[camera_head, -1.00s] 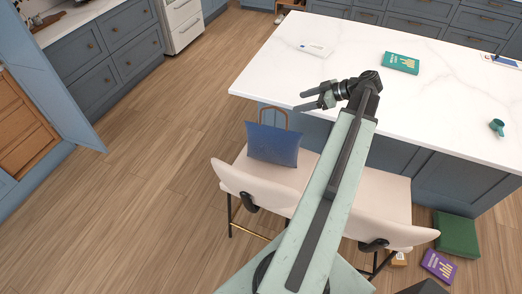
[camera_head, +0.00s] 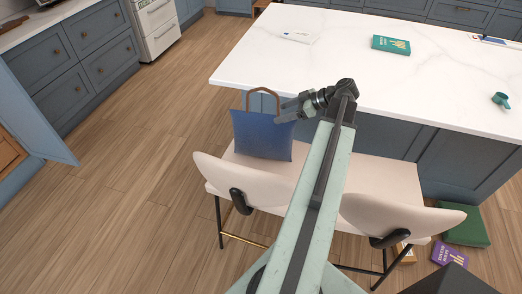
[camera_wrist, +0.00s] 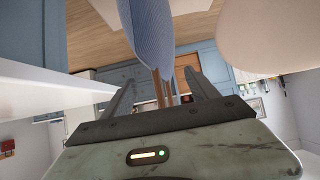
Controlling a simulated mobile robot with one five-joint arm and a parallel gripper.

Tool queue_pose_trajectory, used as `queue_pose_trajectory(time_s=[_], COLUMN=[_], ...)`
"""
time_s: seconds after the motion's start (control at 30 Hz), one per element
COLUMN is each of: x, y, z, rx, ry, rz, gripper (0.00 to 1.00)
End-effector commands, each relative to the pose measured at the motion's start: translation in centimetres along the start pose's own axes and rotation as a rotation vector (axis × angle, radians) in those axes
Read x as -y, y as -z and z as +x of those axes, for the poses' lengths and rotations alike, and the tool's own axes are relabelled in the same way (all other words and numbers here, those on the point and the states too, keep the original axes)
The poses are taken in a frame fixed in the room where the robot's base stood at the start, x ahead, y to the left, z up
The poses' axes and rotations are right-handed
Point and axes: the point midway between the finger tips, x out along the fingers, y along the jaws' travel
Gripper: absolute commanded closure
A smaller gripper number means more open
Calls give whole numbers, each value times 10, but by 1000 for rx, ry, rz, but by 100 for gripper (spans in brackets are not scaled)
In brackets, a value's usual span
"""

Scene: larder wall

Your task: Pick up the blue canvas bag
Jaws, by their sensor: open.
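The blue canvas bag (camera_head: 262,135) with a brown handle (camera_head: 263,92) stands upright on the seat of the left cream chair, close to the island counter's edge. My gripper (camera_head: 281,113) is at the right side of the bag's top in the head view, pointing left. In the wrist view, the bag (camera_wrist: 153,32) and its brown handle (camera_wrist: 160,88) show beyond and between the two open fingers of my gripper (camera_wrist: 161,95). The fingers do not appear closed on anything. I cannot tell whether they touch the handle.
The white counter (camera_head: 330,60) lies just behind the bag. It bears a green book (camera_head: 391,45) and a teal cup (camera_head: 501,100). Chair backs (camera_head: 243,180) stand in front. A green box (camera_head: 466,228) and a purple book (camera_head: 450,252) lie on the floor at right.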

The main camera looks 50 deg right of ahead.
Motion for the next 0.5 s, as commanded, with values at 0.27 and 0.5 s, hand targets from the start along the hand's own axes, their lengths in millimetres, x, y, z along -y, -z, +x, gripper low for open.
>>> queue_pose_trajectory(time_s=[0.27,0.5], x=[0,0], y=[0,-6], z=[26,56], rx=[0,0], ry=[2,3], rz=[-1,-3], gripper=[31,31])
